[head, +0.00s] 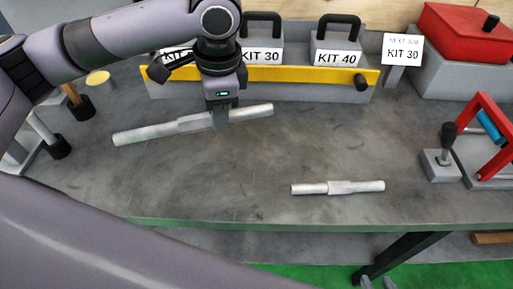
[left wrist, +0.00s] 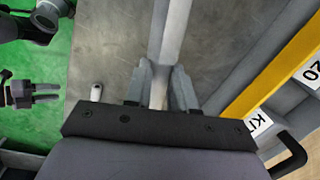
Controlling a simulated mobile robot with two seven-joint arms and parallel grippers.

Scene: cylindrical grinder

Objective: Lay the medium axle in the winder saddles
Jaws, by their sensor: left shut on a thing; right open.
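My left gripper (head: 222,118) is shut on a long grey stepped axle (head: 155,132), around its thicker middle part. The axle slants up to the right in the head view; its height over the bench is hard to tell. In the left wrist view the axle (left wrist: 173,30) runs up from between the fingers (left wrist: 160,85). A shorter stepped axle (head: 355,187) lies on the bench near the front edge. My right gripper (left wrist: 35,93) is open and empty over the green floor in the left wrist view; only its tips (head: 375,284) show in the head view. I cannot identify the winder saddles.
A yellow-fronted rack (head: 300,75) with labelled kit weights stands at the back. A red frame with a blue roller (head: 490,125) and a lever block (head: 440,165) stand at the right. A red box (head: 460,40) is behind them. Mid-bench is clear.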

